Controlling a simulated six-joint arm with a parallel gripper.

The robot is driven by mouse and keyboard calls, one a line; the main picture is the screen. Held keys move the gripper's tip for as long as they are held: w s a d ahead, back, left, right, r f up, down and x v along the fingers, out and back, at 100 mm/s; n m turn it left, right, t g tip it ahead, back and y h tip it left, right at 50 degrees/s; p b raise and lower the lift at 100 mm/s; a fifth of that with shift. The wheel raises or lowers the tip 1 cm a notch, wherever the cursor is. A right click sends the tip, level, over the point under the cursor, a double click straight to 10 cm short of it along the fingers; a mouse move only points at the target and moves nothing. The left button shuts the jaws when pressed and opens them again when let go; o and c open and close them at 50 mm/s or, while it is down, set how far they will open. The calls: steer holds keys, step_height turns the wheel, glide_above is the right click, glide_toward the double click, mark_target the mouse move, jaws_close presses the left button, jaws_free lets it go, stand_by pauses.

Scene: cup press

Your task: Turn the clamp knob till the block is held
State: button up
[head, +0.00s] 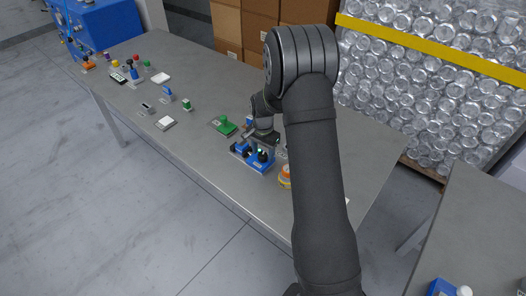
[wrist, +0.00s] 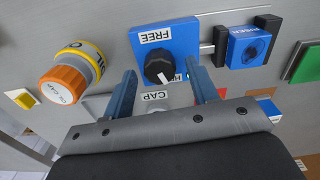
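In the wrist view the blue clamp body (wrist: 180,38) carries a black clamp knob (wrist: 158,68) with a white pointer line. A "FREE" label sits on the side toward the top of the picture. A second label beside the knob is partly hidden by a finger. The blue block (wrist: 246,46), marked "RISER", sits between two black jaws; I cannot tell if both touch it. My gripper (wrist: 162,80) is open, its fingers on either side of the knob with gaps.
An orange-and-white oil cap (wrist: 68,82) stands left of the clamp in the wrist view. A green plate (wrist: 303,62) is at the right. In the head view a green piece (head: 223,126) lies near the clamp. Several small items stand at the table's far left.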

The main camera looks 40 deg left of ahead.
mark_target(263, 154)
steer(key=shift+r, duration=0.1)
step_height(263, 154, up, 17)
stand_by(0.5)
step_height(263, 154, down, 17)
steer(key=shift+f, duration=0.15)
stand_by(0.6)
